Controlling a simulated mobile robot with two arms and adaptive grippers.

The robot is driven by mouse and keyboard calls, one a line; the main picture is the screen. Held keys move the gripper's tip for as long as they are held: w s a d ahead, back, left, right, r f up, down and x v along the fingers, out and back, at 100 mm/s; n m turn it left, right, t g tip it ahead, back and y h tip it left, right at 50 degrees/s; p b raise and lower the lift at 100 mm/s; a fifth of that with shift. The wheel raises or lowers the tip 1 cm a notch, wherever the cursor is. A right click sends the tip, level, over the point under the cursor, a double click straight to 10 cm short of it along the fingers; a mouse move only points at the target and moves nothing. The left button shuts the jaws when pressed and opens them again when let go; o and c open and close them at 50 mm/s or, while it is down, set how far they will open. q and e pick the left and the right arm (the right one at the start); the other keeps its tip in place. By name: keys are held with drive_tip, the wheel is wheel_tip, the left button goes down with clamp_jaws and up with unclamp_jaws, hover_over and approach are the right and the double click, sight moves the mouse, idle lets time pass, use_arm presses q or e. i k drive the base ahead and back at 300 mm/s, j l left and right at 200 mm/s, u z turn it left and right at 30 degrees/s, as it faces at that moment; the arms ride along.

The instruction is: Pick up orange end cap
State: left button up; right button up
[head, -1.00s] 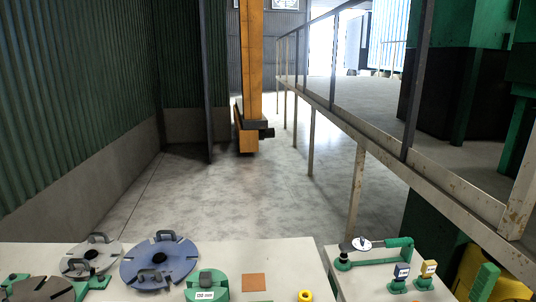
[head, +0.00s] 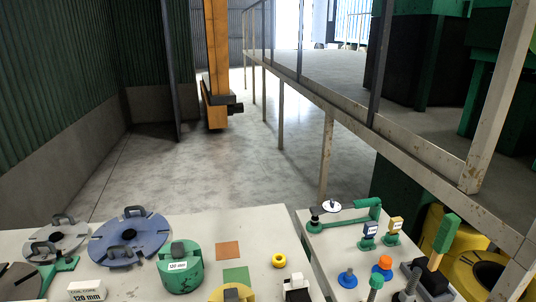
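A small round orange piece, which looks like the orange end cap (head: 383,265), is on the right table (head: 317,240), in the lower right of the head view. A similar blue piece (head: 347,279) is just left of it and a little nearer. A green-topped post (head: 376,283) stands close in front of the orange piece, and its lower part is cut off by the frame edge. Neither of my grippers shows in the head view.
A green gauge-like fixture (head: 350,210) stands behind the orange piece. A railing (head: 400,140) runs along the right.

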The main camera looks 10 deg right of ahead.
sight(385, 262)
drive_tip(key=z, duration=1.3)
